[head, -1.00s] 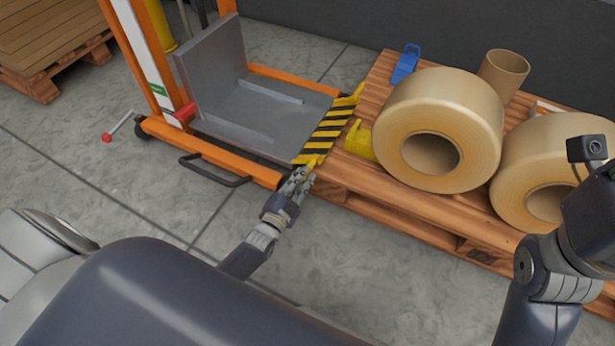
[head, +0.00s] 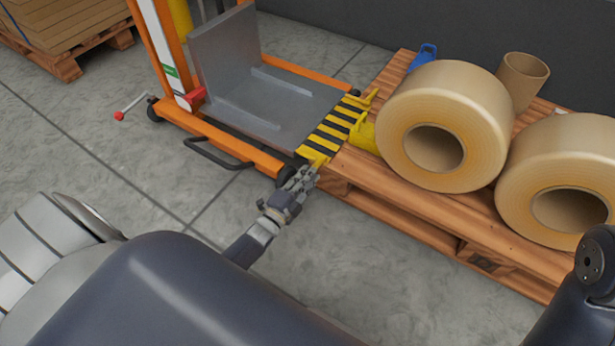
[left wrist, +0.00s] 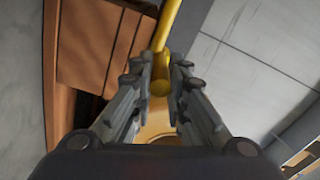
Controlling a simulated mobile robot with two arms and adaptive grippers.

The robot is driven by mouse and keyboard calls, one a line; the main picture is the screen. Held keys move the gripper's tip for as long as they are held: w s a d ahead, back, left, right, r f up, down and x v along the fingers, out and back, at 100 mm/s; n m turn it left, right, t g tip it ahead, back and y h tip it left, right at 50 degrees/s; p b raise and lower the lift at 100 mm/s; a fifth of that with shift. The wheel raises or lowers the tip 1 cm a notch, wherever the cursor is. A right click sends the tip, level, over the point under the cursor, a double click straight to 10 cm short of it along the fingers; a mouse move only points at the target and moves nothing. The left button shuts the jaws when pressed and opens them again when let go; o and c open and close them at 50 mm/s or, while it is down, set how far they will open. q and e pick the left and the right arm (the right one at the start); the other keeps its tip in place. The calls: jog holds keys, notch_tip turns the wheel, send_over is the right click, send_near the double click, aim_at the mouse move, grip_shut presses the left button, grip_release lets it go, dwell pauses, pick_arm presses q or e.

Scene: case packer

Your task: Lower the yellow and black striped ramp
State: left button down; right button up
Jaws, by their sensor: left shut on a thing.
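The yellow and black striped ramp (head: 336,127) spans the gap between the grey lift platform (head: 268,108) and the wooden pallet with the rolls. It looks close to flat, its far side at the pallet's edge; I cannot tell whether it rests there. My left gripper (head: 309,175) is at the ramp's near end, shut on its yellow handle. In the left wrist view the yellow handle (left wrist: 168,28) runs up from between the fingers (left wrist: 161,76). Its rounded end shows between them. My right gripper is out of view; only part of that arm shows at lower right.
The pallet (head: 400,205) holds large tan rolls (head: 440,125), a cardboard tube (head: 523,78), a blue item (head: 424,57) and a yellow item (head: 364,136). The orange lift frame (head: 225,147) has a black handle (head: 215,155). Grey floor is clear in front.

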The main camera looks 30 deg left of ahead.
pick_arm(q)
jog(key=shift+s+d+f, duration=0.1)
jog(key=shift+d+f, duration=0.1)
jog(key=shift+f, duration=0.2)
jog(key=c, duration=1.6)
grip_release()
jog(key=shift+o, duration=0.3)
jog(key=shift+r, duration=0.15)
jog(key=shift+a, duration=0.1)
jog(key=s, duration=1.1)
jog(key=shift+s+a, duration=0.15)
jog(key=shift+s, duration=0.25)
